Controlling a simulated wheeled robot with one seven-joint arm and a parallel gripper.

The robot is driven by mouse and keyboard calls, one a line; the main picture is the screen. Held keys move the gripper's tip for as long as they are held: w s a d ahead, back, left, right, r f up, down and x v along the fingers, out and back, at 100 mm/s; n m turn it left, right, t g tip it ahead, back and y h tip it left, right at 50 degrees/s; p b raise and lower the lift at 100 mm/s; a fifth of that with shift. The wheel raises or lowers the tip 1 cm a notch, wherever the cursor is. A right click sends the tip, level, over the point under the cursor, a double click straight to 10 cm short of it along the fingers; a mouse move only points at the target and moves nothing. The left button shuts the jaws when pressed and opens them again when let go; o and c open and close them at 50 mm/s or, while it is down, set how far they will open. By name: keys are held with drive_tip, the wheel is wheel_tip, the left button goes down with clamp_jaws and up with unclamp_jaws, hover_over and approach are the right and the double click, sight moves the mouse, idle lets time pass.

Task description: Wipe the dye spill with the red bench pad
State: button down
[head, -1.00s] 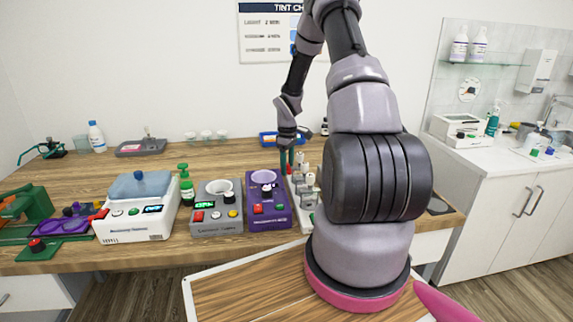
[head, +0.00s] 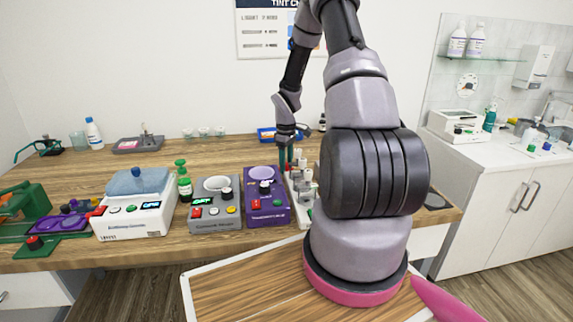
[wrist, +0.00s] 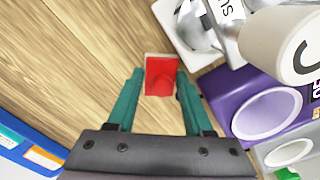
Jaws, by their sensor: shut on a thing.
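The red bench pad (wrist: 159,78) shows in the wrist view, between the tips of my teal fingers, with a pale edge behind it. My gripper (wrist: 160,88) is shut on it, low over the wooden bench. In the head view my gripper (head: 286,160) is behind the purple device, beside the white rack; the pad cannot be made out there. I cannot make out the dye spill in either view.
The purple device (head: 266,206) and white rack (wrist: 185,35) stand close to my gripper. A blue tray (wrist: 22,150) lies at lower left in the wrist view. A grey device (head: 215,212) stands left of the purple one. Bare bench (wrist: 60,65) shows left of the pad.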

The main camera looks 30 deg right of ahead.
drive_tip(key=shift+w+d, duration=0.15)
drive_tip(key=shift+w, duration=0.4)
drive_tip(key=shift+w+d, duration=0.15)
drive_tip(key=shift+w, duration=0.4)
drive_tip(key=shift+w+d, duration=0.25)
drive_tip(key=shift+w, duration=0.6)
drive_tip(key=shift+w+d, duration=0.2)
drive_tip(key=shift+w, duration=0.6)
drive_tip(key=shift+w+d, duration=0.2)
drive_tip(key=shift+w, duration=0.5)
drive_tip(key=shift+w+d, duration=0.2)
drive_tip(key=shift+w, duration=0.45)
drive_tip(key=shift+w+d, duration=0.2)
drive_tip(key=shift+w, duration=0.5)
drive_tip(key=shift+r, duration=0.1)
drive_tip(key=shift+r, duration=3)
wheel_tip(320, 180, up, 3)
